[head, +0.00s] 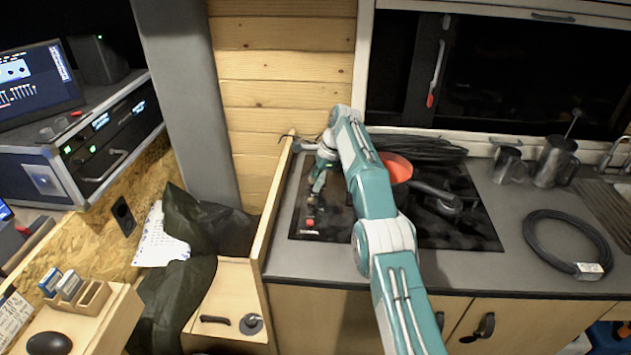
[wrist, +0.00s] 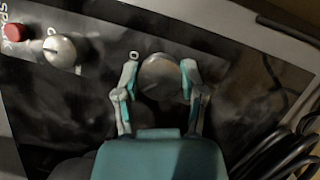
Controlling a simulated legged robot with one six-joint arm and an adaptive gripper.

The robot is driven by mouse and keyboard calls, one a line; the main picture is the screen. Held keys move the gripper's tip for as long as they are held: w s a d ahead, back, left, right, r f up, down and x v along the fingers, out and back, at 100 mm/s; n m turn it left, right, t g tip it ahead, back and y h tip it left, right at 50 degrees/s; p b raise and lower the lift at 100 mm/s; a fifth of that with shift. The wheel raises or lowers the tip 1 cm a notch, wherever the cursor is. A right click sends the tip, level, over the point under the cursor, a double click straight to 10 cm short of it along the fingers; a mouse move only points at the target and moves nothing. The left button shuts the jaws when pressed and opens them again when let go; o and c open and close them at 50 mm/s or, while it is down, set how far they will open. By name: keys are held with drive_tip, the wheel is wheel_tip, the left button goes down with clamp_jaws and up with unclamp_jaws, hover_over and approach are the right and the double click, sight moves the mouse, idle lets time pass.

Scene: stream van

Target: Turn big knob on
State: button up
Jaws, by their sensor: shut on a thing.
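A round silver knob (wrist: 161,78) on the dark hob panel sits between the two fingers of my gripper (wrist: 160,66) in the wrist view. The fingers are shut on its sides. A "0" mark shows on the panel beside the left fingertip. A second silver knob (wrist: 62,51) and a red spark button (wrist: 16,32) lie to the left, free of the gripper. In the head view my gripper (head: 320,172) is over the left side of the hob (head: 455,228) and hides the held knob. The red button (head: 310,222) shows nearer the front.
A red-orange pan (head: 398,167) stands on the hob, partly behind my arm. Black cables (head: 425,148) lie behind it. A wooden partition (head: 270,215) rises close to the left of the gripper. A coiled cable (head: 527,222) and metal jugs (head: 553,162) are on the right counter.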

drive_tip(key=shift+f, duration=0.1)
idle(0.3)
drive_tip(key=o, duration=1.1)
drive_tip(key=shift+w+f, duration=0.1)
drive_tip(key=shift+o, duration=0.2)
drive_tip(key=shift+r+m, duration=0.2)
drive_tip(key=shift+m, duration=0.3)
